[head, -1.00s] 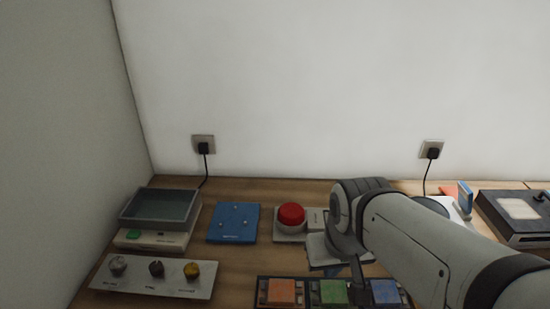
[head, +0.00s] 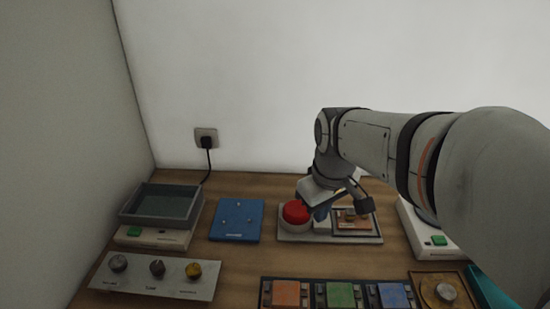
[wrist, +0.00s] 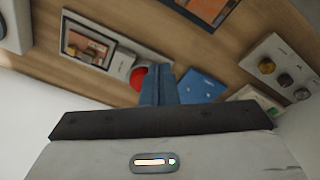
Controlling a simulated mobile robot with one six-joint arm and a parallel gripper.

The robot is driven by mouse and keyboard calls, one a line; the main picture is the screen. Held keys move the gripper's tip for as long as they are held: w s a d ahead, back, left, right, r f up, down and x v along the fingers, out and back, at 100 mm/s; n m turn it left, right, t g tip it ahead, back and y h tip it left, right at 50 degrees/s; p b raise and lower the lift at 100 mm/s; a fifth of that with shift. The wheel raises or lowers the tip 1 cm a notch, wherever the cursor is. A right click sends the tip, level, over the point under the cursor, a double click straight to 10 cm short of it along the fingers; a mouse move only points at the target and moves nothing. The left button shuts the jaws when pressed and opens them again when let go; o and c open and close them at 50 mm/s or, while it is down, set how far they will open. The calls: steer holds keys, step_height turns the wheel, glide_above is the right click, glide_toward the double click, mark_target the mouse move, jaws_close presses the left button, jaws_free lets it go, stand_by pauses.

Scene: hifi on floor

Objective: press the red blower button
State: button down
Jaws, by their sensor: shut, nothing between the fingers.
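The red blower button (head: 295,212) is a round dome on the left end of a pale base plate (head: 300,238). In the wrist view the red button (wrist: 138,77) shows just left of my fingers, partly hidden by them. My gripper (head: 321,213) is shut and empty, with its blue fingers pointing down beside the button's right side in the head view. In the wrist view my gripper's closed fingertips (wrist: 158,68) overlap the button's edge. I cannot tell whether they touch it.
A blue plate (head: 237,220) lies left of the button. A scale with a grey tray (head: 160,203) and a panel with three knobs (head: 155,276) stand further left. Coloured squares (head: 340,294) line the front. A white device with a green button (head: 428,235) is at right.

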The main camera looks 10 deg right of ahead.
steer(key=w+n+g, duration=0.1)
steer(key=w+n, duration=0.5)
steer(key=w, duration=0.5)
steer(key=n+g, duration=0.1)
steer(key=n, duration=0.4)
glide_above(297, 207)
steer(key=f, duration=0.1)
steer(key=shift+f, duration=0.1)
step_height(297, 207, down, 14)
steer(key=shift+p, duration=0.75)
